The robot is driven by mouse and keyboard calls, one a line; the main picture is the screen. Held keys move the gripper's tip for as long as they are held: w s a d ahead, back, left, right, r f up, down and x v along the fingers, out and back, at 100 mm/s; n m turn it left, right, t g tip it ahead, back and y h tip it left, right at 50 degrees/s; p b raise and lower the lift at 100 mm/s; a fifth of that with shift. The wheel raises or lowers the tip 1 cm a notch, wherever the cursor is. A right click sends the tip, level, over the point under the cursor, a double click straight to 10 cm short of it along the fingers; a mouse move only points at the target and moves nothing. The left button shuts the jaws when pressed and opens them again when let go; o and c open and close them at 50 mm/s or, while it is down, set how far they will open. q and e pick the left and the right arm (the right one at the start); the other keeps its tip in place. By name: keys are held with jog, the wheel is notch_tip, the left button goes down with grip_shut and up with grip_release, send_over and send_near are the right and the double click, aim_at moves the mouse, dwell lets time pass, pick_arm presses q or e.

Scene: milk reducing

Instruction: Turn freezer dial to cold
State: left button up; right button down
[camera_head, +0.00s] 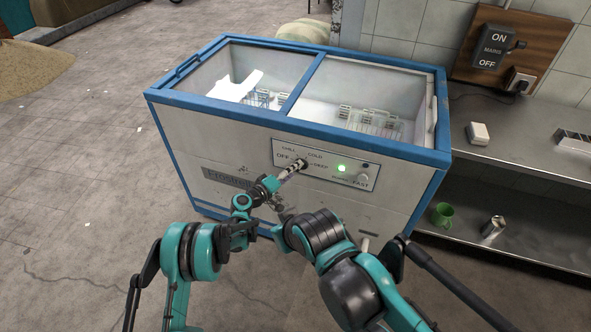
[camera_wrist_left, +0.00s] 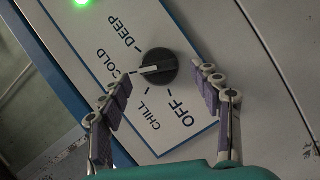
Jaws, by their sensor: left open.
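The freezer dial (camera_wrist_left: 158,66) is a round black knob with a white pointer line on the freezer's front panel. In the left wrist view the pointer aims left, towards the COLD label (camera_wrist_left: 118,69). CHILL, OFF and DEEP are printed around the knob. My left gripper (camera_wrist_left: 163,80) is open, with one finger on each side below the knob; I cannot tell whether either touches it. In the head view my left gripper (camera_head: 292,170) reaches the dial (camera_head: 302,163) and partly covers it. I cannot make out my right gripper.
The blue-edged white chest freezer (camera_head: 225,139) has closed glass lids over wire racks. A green light (camera_head: 341,168) glows on the panel, left of a FAST knob (camera_head: 363,180). A metal shelf with a green mug (camera_head: 442,214) stands at the right. The left floor is open.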

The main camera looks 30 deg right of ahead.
pick_arm(q)
jog(key=v, duration=1)
jog(key=s+a+r+t+y, duration=0.1)
jog(key=s+a+r+y, duration=0.15)
jog(key=a+r, duration=0.65)
jog(key=s+a+r+y, duration=0.1)
jog(key=a+r+y, duration=0.3)
jog(key=a+r, duration=0.55)
jog(key=s+a+f+y, duration=0.1)
jog(key=s+a+y, duration=0.3)
jog(key=s+a, duration=0.7)
jog(key=s+a+f+y, duration=0.1)
jog(key=s+a+y, duration=0.3)
jog(key=s+a, duration=0.7)
jog(key=a, duration=0.5)
jog(key=shift+f+n+t+y, duration=0.3)
jog(key=shift+y, duration=0.05)
